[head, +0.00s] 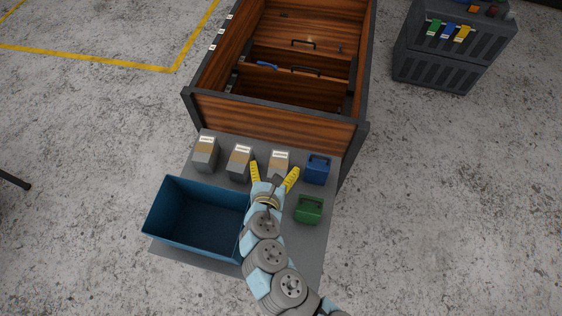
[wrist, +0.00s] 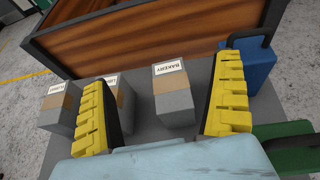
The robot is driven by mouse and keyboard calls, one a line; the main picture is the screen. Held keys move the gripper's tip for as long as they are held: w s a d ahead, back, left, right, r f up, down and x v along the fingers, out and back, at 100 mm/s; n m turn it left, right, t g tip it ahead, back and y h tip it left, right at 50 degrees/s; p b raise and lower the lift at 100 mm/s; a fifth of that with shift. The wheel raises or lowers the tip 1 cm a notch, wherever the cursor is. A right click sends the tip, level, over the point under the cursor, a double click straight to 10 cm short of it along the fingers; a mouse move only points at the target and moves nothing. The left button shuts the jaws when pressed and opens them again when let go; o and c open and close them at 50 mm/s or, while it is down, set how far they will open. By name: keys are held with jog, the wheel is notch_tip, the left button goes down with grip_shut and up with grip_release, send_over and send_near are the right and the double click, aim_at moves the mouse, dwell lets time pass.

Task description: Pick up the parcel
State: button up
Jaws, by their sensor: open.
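Three grey box parcels with tan bands and white labels stand in a row on a grey platform (head: 315,240). In the head view they are the left parcel (head: 205,153), the middle parcel (head: 240,161) and the right parcel (head: 279,160). In the wrist view the right parcel, labelled "BAKERY" (wrist: 173,95), stands between my fingers but farther off. The middle parcel (wrist: 120,100) is partly hidden behind my left finger, and the left parcel (wrist: 58,108) is outside it. My gripper (head: 274,172) has yellow fingers spread open, with nothing held.
An open blue bin (head: 170,217) stands at the platform's left front. A blue container (head: 317,169) and a green container (head: 309,209) stand on the right. The wooden cargo box (head: 270,120) rises behind the parcels. A dark grey cabinet (head: 440,65) stands at the back right.

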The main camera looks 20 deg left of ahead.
jog(key=b, duration=0.1)
send_near(278, 165)
jog(key=x, duration=0.4)
jog(key=shift+d, duration=0.1)
jog(key=shift+x, duration=3.3)
jog(key=c, duration=1.4)
jog(key=shift+o, duration=0.2)
